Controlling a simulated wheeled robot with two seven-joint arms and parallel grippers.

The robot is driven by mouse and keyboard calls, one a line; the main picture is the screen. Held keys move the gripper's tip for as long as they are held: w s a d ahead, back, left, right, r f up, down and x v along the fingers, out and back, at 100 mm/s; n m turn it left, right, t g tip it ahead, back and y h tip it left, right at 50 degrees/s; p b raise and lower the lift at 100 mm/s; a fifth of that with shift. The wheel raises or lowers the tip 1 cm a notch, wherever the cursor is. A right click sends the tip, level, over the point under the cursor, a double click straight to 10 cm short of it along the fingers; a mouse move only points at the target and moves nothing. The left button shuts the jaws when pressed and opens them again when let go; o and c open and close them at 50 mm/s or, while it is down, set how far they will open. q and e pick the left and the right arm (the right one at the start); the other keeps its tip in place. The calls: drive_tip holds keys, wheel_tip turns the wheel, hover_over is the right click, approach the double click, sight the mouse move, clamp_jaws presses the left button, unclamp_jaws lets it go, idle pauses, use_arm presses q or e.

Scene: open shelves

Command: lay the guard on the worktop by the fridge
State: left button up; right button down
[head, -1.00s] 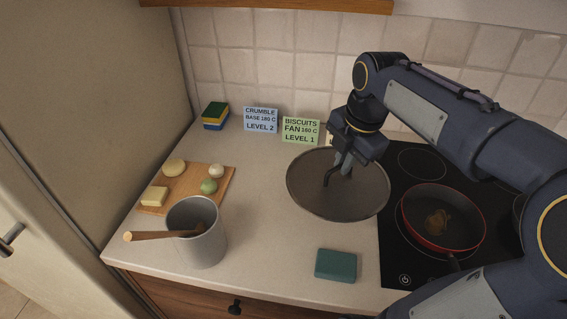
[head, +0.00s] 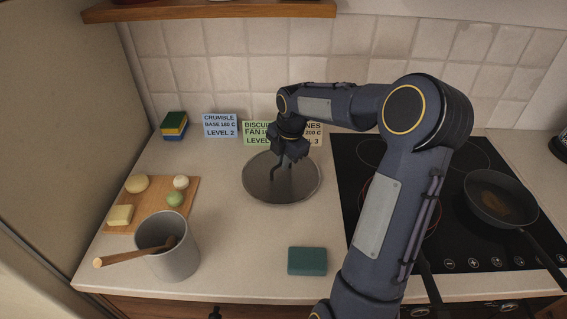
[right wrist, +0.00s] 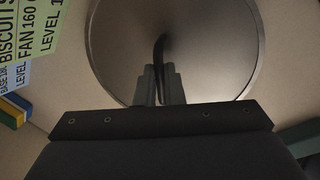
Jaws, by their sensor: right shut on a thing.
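The guard (head: 300,184) is a round grey mesh disc with a thin rim and a dark bent handle. It lies flat over the worktop (head: 225,232), left of the hob and in front of the cards. I cannot tell if its rim touches the surface. My right gripper (head: 282,163) is above the disc, shut on the dark handle; the right wrist view shows the fingers (right wrist: 160,72) around it, with the guard (right wrist: 210,50) beyond. The fridge (head: 60,110) is the tall pale side at the left. My left gripper is not in view.
A wooden board (head: 150,213) with food and a grey pot (head: 178,262) with a wooden handle stand left. A green block (head: 307,261) lies in front. A sponge stack (head: 173,125) and cards (head: 220,125) are at the back. A dark pan (head: 500,197) sits on the hob (head: 345,165).

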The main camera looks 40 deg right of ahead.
sight(289, 177)
drive_tip(key=shift+f, duration=0.75)
drive_tip(key=shift+f, duration=0.1)
drive_tip(key=c, duration=1.5)
unclamp_jaws()
drive_tip(key=shift+c, duration=0.2)
wheel_tip(289, 177, up, 11)
drive_tip(key=s, duration=0.2)
drive_tip(key=s+a+r+m, duration=0.3)
drive_tip(key=s+a+m, duration=0.1)
drive_tip(key=s+a, duration=0.1)
drive_tip(key=s+a+f+m+t+y, duration=0.1)
drive_tip(key=s+a+f+m, duration=0.2)
drive_tip(key=s+a+m, duration=0.4)
drive_tip(key=s+a+f+m+t+y, duration=0.2)
drive_tip(key=s+a+f+m, duration=0.2)
drive_tip(key=s+a+m, duration=0.3)
drive_tip(key=s+m, duration=0.2)
drive_tip(key=shift+s+a+m+y, duration=0.3)
drive_tip(key=shift+s+a+m, duration=0.1)
